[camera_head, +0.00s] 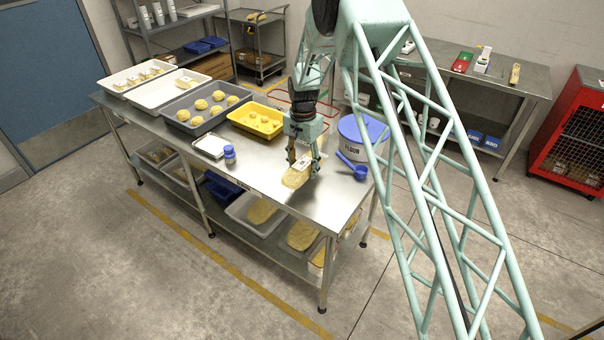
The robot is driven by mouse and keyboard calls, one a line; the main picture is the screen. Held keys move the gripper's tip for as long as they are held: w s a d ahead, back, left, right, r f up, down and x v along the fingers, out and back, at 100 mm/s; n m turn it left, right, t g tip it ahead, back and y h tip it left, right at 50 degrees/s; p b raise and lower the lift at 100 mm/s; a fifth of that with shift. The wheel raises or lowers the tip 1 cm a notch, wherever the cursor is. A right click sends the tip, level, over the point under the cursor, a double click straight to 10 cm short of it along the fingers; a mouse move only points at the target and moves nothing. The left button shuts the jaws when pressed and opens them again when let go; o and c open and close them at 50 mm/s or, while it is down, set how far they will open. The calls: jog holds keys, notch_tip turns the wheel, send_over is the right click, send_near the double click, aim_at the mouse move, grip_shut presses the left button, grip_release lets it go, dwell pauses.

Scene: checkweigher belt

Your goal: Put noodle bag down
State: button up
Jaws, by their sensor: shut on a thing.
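The noodle bag (296,178) is a flat, pale yellow bag with a whitish label, near the front right end of the steel table (270,200). My gripper (303,166) points down and is shut on the noodle bag, with a finger on each side of its upper part. The bag is at or just above the table top; I cannot tell whether it touches. My gripper hides part of the bag's far end.
A yellow tray (256,119), a grey tray (203,103), a small white tray (210,145) and a blue-capped jar (230,154) are to the left. Bare steel lies between jar and bag.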

jog(key=shift+w+a, duration=0.2)
jog(key=shift+w, duration=0.1)
jog(key=shift+f, duration=1.8)
jog(key=shift+f, duration=0.6)
jog(key=o, duration=1.2)
jog(key=shift+c, duration=0.2)
jog(key=shift+r, duration=0.2)
